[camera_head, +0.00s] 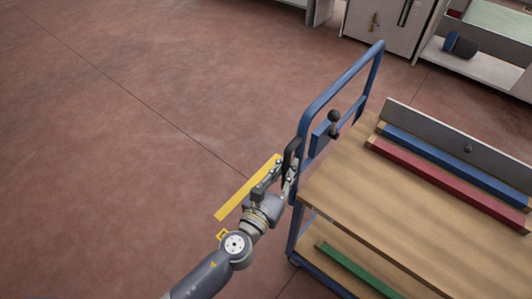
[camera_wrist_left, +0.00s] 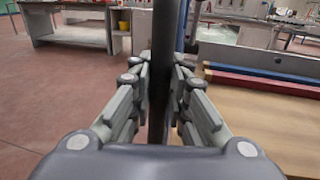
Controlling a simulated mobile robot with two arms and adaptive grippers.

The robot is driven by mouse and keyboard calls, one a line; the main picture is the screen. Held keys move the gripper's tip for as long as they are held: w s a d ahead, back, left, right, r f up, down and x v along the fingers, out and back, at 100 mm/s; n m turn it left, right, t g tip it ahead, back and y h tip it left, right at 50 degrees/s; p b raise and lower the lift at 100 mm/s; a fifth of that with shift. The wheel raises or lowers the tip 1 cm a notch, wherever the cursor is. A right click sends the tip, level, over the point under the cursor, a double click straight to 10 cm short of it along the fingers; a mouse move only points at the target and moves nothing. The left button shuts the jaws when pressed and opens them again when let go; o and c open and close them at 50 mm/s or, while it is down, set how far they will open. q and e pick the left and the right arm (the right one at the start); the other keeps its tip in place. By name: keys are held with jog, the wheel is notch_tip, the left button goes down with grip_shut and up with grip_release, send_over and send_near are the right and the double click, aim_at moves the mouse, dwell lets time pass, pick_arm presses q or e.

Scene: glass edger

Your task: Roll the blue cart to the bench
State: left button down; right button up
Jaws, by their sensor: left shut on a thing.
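The blue cart (camera_head: 345,82) stands at the right of the head view, with a blue tube handle and a wooden top deck (camera_head: 400,205). My left gripper (camera_head: 287,168) is at the near post of the handle, shut on a black upright grip (camera_head: 291,152). In the left wrist view the dark grip (camera_wrist_left: 163,70) stands upright between the two fingers. A grey bench-like unit (camera_head: 390,22) is at the top of the head view, apart from the cart. A work surface with a grey top (camera_wrist_left: 70,6) shows at the upper left of the wrist view. My right gripper is not in view.
Blue (camera_head: 455,165) and red (camera_head: 445,182) bars lie on the deck beside a grey raised panel (camera_head: 470,140). A green bar (camera_head: 357,270) is on the lower shelf. A yellow strip (camera_head: 235,200) marks the floor. The red floor (camera_head: 120,110) left of the cart is clear.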

pick_arm(q)
jog(key=shift+s+d+f, duration=0.1)
jog(key=shift+s+d, duration=0.8)
jog(key=shift+d, duration=0.25)
jog(key=c, duration=1.7)
grip_release()
jog(key=shift+o, duration=0.8)
jog(key=shift+s, duration=0.1)
jog(key=v, duration=1.2)
jog(key=shift+d, duration=0.1)
